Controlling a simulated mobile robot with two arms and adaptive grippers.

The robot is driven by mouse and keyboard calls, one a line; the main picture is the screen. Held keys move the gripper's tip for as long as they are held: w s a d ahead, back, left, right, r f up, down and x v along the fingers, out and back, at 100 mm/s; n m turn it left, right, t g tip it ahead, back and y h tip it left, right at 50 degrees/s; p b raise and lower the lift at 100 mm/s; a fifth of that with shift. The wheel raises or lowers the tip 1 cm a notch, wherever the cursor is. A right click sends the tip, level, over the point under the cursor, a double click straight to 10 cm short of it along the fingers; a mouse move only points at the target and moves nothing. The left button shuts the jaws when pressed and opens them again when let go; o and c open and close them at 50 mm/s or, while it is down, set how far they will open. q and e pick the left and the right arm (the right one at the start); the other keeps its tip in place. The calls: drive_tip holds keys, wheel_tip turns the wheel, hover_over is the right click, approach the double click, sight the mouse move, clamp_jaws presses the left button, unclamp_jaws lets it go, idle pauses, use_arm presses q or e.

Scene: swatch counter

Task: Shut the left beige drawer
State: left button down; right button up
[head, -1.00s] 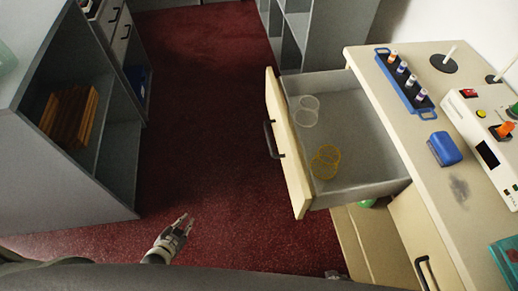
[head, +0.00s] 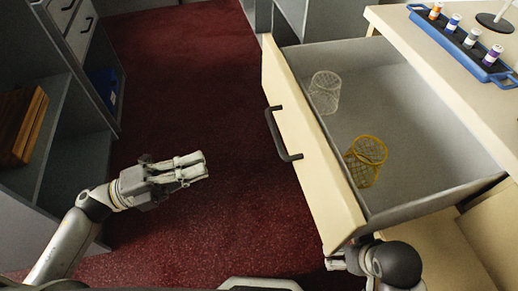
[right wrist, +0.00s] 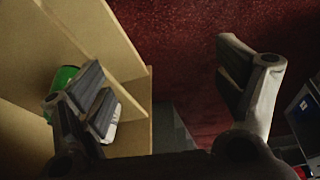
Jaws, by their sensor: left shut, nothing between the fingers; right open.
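The left beige drawer (head: 312,150) stands pulled well out of the counter in the head view, with a black bar handle (head: 282,135) on its front. A white mesh cup (head: 324,92) and a yellow mesh cup (head: 366,160) are inside it. My left gripper (head: 203,164) is shut and empty, over the red floor to the left of the drawer front, apart from the handle. My right gripper (head: 335,263) is by the near lower corner of the drawer front; contact cannot be told. In the right wrist view its fingers (right wrist: 168,85) are wide apart with nothing between them.
A blue rack with bottles (head: 462,40) stands on the beige counter top (head: 395,18). A grey cabinet (head: 60,110) stands at left; red floor (head: 190,80) is clear between. The right wrist view shows a beige compartment (right wrist: 120,50) with a green item (right wrist: 62,85).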

use_arm(q)
drive_tip(key=s+x, duration=0.1)
drive_tip(key=x, duration=1.3)
drive_tip(key=shift+d+m+g, duration=0.3)
drive_tip(key=shift+d+m, duration=0.1)
